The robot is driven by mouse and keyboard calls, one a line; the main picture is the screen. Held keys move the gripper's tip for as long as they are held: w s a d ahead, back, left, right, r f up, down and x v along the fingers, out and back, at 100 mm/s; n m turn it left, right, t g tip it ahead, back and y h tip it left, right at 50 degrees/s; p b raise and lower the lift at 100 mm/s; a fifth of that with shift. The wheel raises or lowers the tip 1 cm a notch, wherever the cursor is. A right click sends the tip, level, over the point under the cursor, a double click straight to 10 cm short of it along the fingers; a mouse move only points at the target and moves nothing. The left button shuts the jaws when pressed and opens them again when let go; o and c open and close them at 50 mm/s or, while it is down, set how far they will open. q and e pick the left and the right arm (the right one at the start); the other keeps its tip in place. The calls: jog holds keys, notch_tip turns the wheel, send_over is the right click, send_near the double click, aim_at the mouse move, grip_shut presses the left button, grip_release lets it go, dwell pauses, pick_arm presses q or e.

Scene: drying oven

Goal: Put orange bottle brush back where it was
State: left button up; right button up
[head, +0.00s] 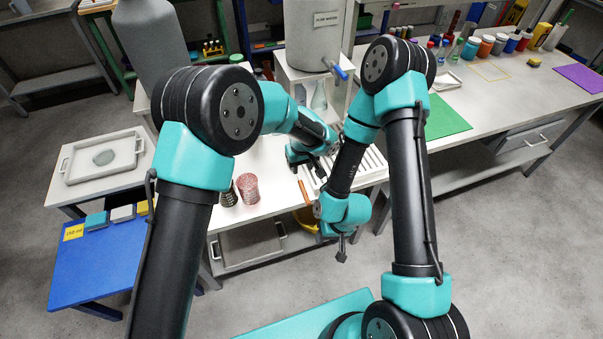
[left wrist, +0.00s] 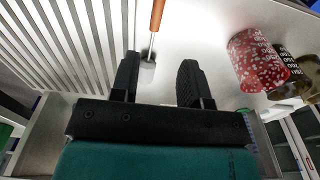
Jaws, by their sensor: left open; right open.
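The bottle brush has an orange handle (head: 303,193), which lies on the white table beside the slatted rack in the head view. My right gripper (head: 341,250) is open and points down in front of the table edge, away from the brush.
A red patterned cup (head: 247,188) and a dark patterned cup (head: 228,196) stand left of the brush. The white slatted rack (left wrist: 62,40) lies beside it. A glass flask (head: 319,97) stands behind my left gripper. A green mat (head: 447,119) lies to the right.

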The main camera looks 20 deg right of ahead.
pick_arm(q)
jog(key=shift+r, duration=0.6)
